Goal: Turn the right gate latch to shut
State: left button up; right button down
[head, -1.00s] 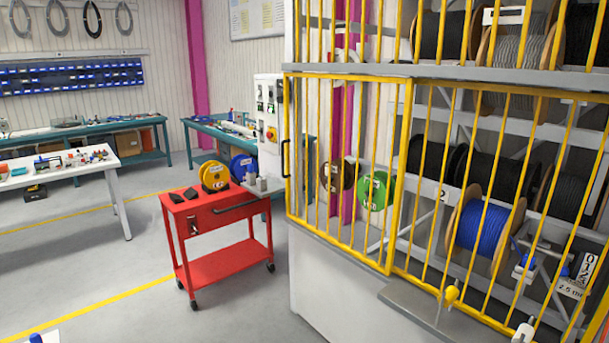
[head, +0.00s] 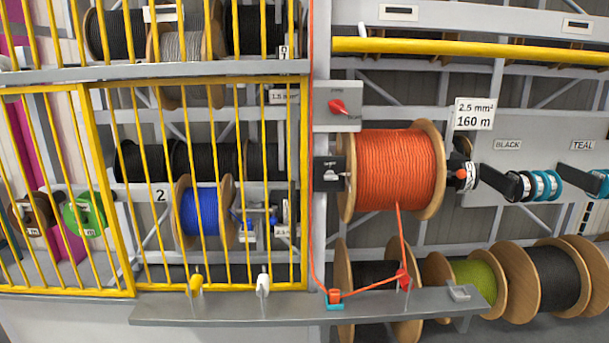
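The right gate (head: 304,190) is a yellow barred panel, and its bars stand in front of the reels. Just right of its upper edge, a grey box (head: 322,92) on the post carries a red knob (head: 338,107). The knob looks like the turning latch. It sits tilted, and small labels above it and at its lower right are too small to read surely. A black block (head: 324,175) with a small pale lever is lower on the post. No gripper shows in the head view.
An orange cable reel (head: 395,170) is right of the post, its cable running down to the grey ledge (head: 235,312). A yellow peg (head: 195,285) and a white peg (head: 263,283) stand on the ledge. A yellow bar (head: 470,50) crosses the upper right.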

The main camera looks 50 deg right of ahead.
aim_at(329, 174)
jog(key=z, duration=1.8)
